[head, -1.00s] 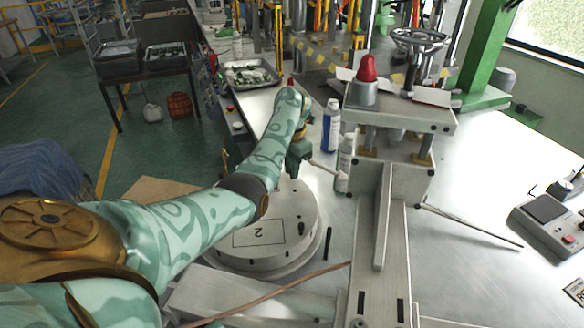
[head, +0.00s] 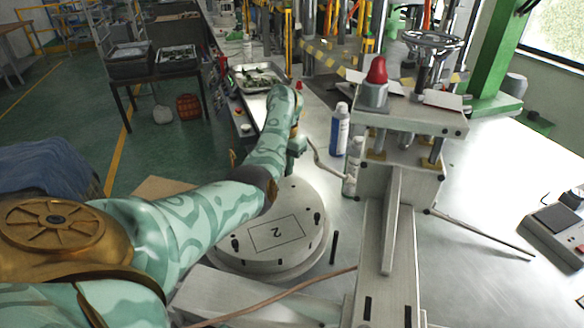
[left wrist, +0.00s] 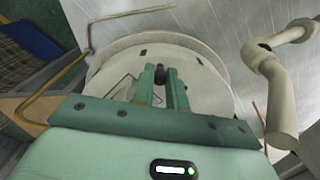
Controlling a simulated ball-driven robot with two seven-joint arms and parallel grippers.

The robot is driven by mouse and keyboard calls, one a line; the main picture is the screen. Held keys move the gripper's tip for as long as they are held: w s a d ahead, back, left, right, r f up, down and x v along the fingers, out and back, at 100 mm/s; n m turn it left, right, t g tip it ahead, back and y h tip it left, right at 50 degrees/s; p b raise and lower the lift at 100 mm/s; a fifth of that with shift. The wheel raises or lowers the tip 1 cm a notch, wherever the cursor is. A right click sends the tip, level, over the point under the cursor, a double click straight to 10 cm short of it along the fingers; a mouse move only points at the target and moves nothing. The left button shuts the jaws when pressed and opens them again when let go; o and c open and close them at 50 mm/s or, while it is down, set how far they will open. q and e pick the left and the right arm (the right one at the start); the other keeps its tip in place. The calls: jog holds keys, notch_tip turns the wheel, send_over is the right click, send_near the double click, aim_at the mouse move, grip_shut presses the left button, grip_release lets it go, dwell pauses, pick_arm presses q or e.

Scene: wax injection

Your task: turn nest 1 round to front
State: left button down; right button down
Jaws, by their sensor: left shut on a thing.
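The round pale turntable (head: 246,259) lies on the bench under my left forearm. A framed number 2 (head: 277,233) is marked on its near part. Black pegs stand on its rim, one at the near left (head: 234,244) and one at the right (head: 317,217). No number 1 is readable; the far part is covered by my arm. My left gripper (head: 297,148) is over the far side. In the left wrist view its fingers (left wrist: 162,86) are shut on a dark peg (left wrist: 160,74) on the turntable. My right gripper is out of view.
The press frame with a red knob (head: 377,70) and a handwheel (head: 432,41) stands to the right. Two bottles, one blue-labelled (head: 340,130) and one white (head: 352,168), stand close to my left gripper. A thin black rod (head: 335,247) stands beside the turntable.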

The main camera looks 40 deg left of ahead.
pick_arm(q)
jog(key=shift+s+a+n, duration=0.3)
jog(key=shift+a+n, duration=0.2)
jog(key=shift+a, duration=0.05)
jog(key=shift+s+a+n, duration=0.25)
jog(key=shift+a+n, duration=0.25)
jog(key=shift+a, duration=0.05)
jog(key=shift+s+a+n, duration=0.9)
jog(key=shift+a+n, duration=0.3)
jog(key=shift+s+a+n+p, duration=0.35)
jog(key=shift+s+a+n, duration=0.4)
jog(key=shift+s+n, duration=0.15)
jog(key=shift+s+a+n+p, duration=0.15)
jog(key=shift+s+a+n, duration=0.2)
jog(key=shift+s+n, duration=0.2)
jog(key=shift+s+a+n+p, duration=0.15)
jog(key=shift+s+a+n, duration=0.2)
jog(key=shift+s+n, duration=0.2)
jog(key=c, duration=1.5)
grip_release()
jog(key=shift+o, duration=0.5)
